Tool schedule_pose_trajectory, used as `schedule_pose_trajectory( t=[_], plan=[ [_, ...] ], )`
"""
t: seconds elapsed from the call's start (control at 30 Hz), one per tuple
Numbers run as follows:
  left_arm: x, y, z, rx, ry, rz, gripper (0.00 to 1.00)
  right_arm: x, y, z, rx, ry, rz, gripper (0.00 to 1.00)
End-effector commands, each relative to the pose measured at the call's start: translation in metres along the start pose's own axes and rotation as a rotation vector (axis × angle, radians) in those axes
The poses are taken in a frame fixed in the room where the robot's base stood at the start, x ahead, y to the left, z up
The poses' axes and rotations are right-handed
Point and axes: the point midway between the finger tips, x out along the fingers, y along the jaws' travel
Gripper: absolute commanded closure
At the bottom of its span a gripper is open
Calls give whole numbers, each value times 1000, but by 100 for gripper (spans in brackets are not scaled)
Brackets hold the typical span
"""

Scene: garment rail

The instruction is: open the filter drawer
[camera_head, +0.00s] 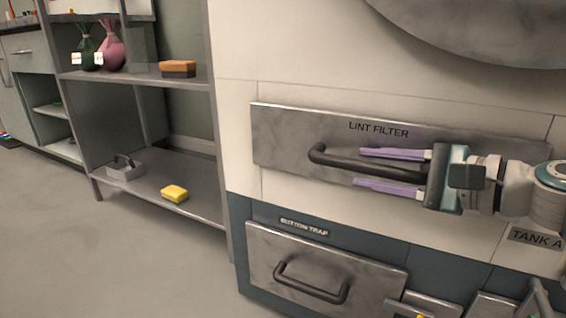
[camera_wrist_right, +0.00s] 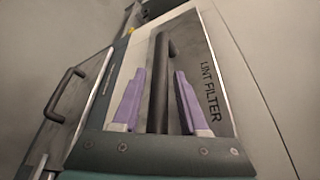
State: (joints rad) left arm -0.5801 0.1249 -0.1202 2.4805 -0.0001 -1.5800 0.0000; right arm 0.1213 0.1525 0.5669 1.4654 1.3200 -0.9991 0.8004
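The filter drawer (camera_head: 280,135) is a grey metal front labelled "LINT FILTER" on the white machine, with a dark bar handle (camera_head: 328,156). The front looks flush with the panel around it. My right gripper (camera_head: 360,167) comes in from the right, with one purple finger above the handle bar and one below it. In the right wrist view the handle (camera_wrist_right: 159,75) runs between the two spread fingers, with a gap visible at each side. The handle's right end is hidden behind the gripper. My left gripper is not in view.
Below is a "BUTTON TRAP" drawer (camera_head: 365,275) with its own dark handle. A "TANK A" label (camera_head: 537,238) is at the right, beneath my arm. A metal shelf (camera_head: 200,200) with a yellow sponge (camera_head: 174,193) stands at the left. The floor (camera_head: 70,255) there is clear.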

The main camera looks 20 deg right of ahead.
Motion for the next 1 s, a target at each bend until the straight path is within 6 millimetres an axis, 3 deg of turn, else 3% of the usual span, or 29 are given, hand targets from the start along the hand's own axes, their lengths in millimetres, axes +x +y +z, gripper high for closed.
schedule_pose_trajectory(
  t=[0.03, 0.37, 1.0],
  plan=[
    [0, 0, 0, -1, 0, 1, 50, 0, 0, 0, 0, 0, 0, 64],
    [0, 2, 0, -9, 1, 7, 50, 0, 0, 0, 0, 0, 0, 100],
    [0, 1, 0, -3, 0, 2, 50, 0, 0, 0, 0, 0, 1, 100]
  ],
)
